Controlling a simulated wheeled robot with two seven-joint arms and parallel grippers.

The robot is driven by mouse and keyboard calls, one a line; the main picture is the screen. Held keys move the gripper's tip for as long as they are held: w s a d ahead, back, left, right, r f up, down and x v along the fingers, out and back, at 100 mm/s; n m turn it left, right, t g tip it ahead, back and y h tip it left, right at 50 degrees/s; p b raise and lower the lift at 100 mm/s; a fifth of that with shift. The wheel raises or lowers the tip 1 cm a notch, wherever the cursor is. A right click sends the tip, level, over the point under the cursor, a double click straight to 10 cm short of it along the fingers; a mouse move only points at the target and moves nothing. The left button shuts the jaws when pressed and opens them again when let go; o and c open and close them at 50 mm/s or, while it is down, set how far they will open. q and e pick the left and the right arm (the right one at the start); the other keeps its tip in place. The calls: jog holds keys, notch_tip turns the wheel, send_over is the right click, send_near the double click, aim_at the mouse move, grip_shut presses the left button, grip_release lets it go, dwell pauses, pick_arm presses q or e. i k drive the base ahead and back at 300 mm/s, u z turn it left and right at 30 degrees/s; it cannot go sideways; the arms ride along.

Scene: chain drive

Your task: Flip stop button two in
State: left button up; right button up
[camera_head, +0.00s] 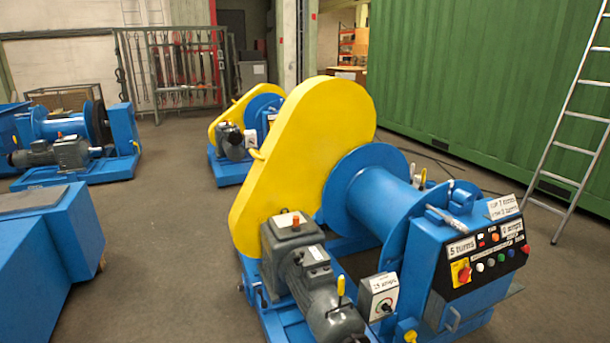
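A blue winch machine fills the middle and right, with a yellow chain guard (305,150) and a blue drum (380,205). Its black control panel (487,258) is at the right. A red rotary switch on a yellow plate (463,272) sits at the panel's left. White (479,267), green (490,262) and blue (501,258) buttons run rightward from it, and a red button (525,249) is at the right end. No legible mark shows which is stop button two, and I cannot tell whether any is pressed. Neither of my grippers is in view.
A grey motor (320,290) and a small dial box (380,297) stand in front of the drum. A blue block (45,250) is at the left, and similar machines (75,145) stand behind. A ladder (580,130) leans by the green container (480,85). Floor is clear left of the winch.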

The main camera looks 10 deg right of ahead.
aim_at(526, 249)
jog(key=i, duration=0.45)
jog(key=z, duration=2.7)
jog(key=i, duration=1.5)
jog(key=u, duration=1)
